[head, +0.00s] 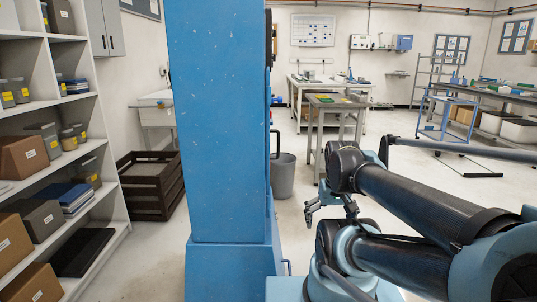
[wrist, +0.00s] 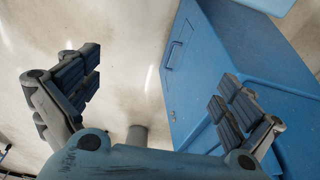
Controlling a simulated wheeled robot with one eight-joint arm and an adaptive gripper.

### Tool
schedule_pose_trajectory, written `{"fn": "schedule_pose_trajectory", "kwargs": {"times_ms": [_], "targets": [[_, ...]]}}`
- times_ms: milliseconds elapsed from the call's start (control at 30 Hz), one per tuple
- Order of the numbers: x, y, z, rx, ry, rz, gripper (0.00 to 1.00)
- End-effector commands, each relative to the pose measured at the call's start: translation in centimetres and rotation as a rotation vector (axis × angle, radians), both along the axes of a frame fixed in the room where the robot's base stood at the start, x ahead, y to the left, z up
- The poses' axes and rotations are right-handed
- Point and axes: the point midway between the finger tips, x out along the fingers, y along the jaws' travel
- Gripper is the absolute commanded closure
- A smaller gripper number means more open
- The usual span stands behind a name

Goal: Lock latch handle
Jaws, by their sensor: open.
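A tall blue cabinet (head: 218,130) stands upright in the middle of the head view, seen mostly from one side. A dark bar-like handle (head: 275,145) sticks out from its right edge, and a dark fitting (head: 272,40) sits higher on that edge. Which of these is the latch handle, and its position, I cannot tell. A small bar handle (head: 287,267) shows low on the right.
Shelves (head: 88,105) with boxes and jars stand at left, beside a dark slatted crate (head: 152,185). A grey bin (head: 282,176) stands behind the cabinet's right edge. Workbenches (head: 338,105) and a blue cart (head: 447,115) are farther back.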

Motion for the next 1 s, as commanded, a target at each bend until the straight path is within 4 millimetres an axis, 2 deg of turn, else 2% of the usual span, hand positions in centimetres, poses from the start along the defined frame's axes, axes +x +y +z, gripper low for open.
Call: {"fn": "schedule_pose_trajectory", "kwargs": {"times_ms": [200,433,633,667,1000], "targets": [[0.0,0.0,0.0,-0.001,0.000,-0.001,0.00],[0.6,0.5,0.7,0.029,0.003,-0.011,0.52],[3.1,2.2,3.2,0.129,0.012,-0.044,0.97],[3.5,2.5,3.7,0.147,0.014,-0.049,1.00],[9.4,6.0,8.7,0.360,0.031,-0.110,1.00]]}}
